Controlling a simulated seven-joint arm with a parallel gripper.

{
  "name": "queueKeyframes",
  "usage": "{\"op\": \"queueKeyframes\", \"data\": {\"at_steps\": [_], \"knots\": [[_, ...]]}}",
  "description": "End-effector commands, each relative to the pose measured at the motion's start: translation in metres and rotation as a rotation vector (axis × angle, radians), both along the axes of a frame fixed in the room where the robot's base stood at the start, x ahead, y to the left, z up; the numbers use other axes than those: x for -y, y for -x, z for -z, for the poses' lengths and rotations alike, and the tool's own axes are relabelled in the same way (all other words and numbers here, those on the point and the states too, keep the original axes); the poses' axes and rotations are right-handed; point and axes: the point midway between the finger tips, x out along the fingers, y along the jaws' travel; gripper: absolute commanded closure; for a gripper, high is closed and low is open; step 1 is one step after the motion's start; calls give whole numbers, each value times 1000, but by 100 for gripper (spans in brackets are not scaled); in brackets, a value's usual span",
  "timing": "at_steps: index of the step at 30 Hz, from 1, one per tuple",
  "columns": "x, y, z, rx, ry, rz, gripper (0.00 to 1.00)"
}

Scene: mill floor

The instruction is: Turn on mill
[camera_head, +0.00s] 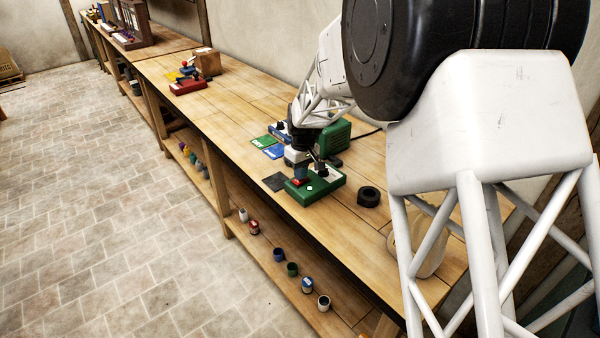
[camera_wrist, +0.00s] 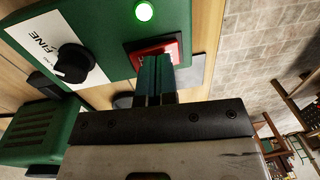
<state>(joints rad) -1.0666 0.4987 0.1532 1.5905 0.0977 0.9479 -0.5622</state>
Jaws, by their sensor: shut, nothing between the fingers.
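The mill's green control box (camera_head: 322,189) sits on the wooden bench; it also shows in the wrist view (camera_wrist: 200,15). It carries a red rocker switch (camera_wrist: 172,45), a black knob (camera_wrist: 73,64) beside a "FINE" label, and a round lamp (camera_wrist: 144,11) that glows bright green. My gripper (camera_wrist: 153,62) is shut and empty, its fingertips at the red switch and covering part of it. Whether they touch it or stop just short, I cannot tell. In the head view my gripper (camera_head: 299,174) points down over the box's left end.
A green vented housing (camera_head: 333,138) stands behind the box. Green and blue cards (camera_head: 272,153) and a dark square (camera_head: 274,183) lie to the left. Several cups stand on the lower shelf (camera_head: 270,262). The bench farther left has clear room.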

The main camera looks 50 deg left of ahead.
Motion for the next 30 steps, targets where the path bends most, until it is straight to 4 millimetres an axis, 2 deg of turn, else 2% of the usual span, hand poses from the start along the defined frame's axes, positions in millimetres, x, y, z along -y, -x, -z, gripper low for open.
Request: {"op": "queueKeyframes", "data": {"at_steps": [5,11,30], "knots": [[0,1,-5,0,-1,0,100],[-1,3,-21,2,-3,-1,100],[0,17,-119,1,-2,0,100]]}}
